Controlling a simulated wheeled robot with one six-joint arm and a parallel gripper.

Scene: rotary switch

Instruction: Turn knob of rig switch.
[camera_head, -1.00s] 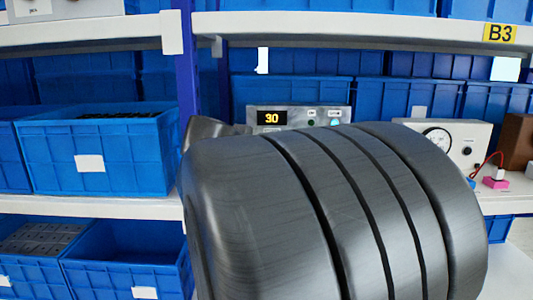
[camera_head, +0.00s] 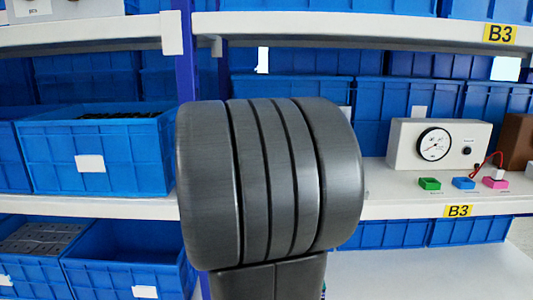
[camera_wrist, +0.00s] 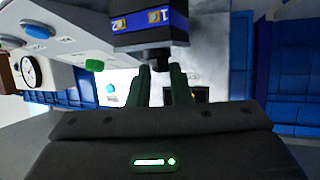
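The rig switch shows in the wrist view as a blue label band (camera_wrist: 150,22) marked 1 and 2, with a black body below it. A dark knob (camera_wrist: 154,60) sticks out under it. My gripper (camera_wrist: 161,72) has two dark green fingers with a gap between them, their tips close to the knob. The knob lies about in line with the gap, nearer the left finger. I cannot tell whether the fingers touch it. In the head view my arm hides the switch and my gripper.
Blue bins (camera_head: 95,155) fill the left side and the shelves above and below.

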